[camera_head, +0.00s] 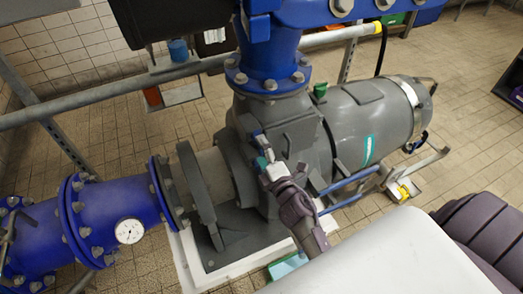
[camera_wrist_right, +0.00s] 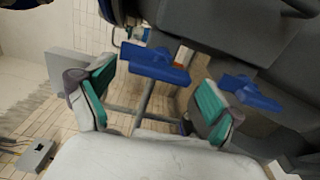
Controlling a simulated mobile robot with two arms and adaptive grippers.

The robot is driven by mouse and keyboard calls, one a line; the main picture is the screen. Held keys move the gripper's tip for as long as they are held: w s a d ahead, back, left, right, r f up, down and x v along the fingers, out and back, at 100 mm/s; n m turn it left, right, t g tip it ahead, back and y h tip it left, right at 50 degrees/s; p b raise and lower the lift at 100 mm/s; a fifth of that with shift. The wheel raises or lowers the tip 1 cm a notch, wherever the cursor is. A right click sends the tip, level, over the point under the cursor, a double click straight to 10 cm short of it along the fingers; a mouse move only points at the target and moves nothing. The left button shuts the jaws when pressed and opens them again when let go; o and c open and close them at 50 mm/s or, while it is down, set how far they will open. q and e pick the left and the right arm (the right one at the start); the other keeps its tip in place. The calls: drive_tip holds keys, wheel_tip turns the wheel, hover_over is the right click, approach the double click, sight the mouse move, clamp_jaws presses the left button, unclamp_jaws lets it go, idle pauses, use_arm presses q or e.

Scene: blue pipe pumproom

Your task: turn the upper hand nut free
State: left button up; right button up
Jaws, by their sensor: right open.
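Two blue winged hand nuts show in the right wrist view. One nut (camera_wrist_right: 155,63) is ahead of the space between my fingertips, nearer the left finger. The other nut (camera_wrist_right: 250,92) is right of and beyond the right finger. I cannot tell for sure which is the upper one. My right gripper (camera_wrist_right: 155,98) is open, its teal-padded fingers apart with nothing between the pads. My left gripper is not in view.
A blue pipe with a round gauge (camera_head: 130,231) joins the pump at the left. A blue flange (camera_head: 268,80) rises above the housing. The grey motor (camera_head: 375,115) extends right. A grey rail (camera_head: 100,92) runs behind. Tiled floor (camera_head: 470,130) is open at the right.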

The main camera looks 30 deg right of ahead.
drive_tip(key=s, duration=0.7)
drive_tip(key=shift+s+a, duration=0.2)
drive_tip(key=shift+s, duration=0.05)
idle(0.3)
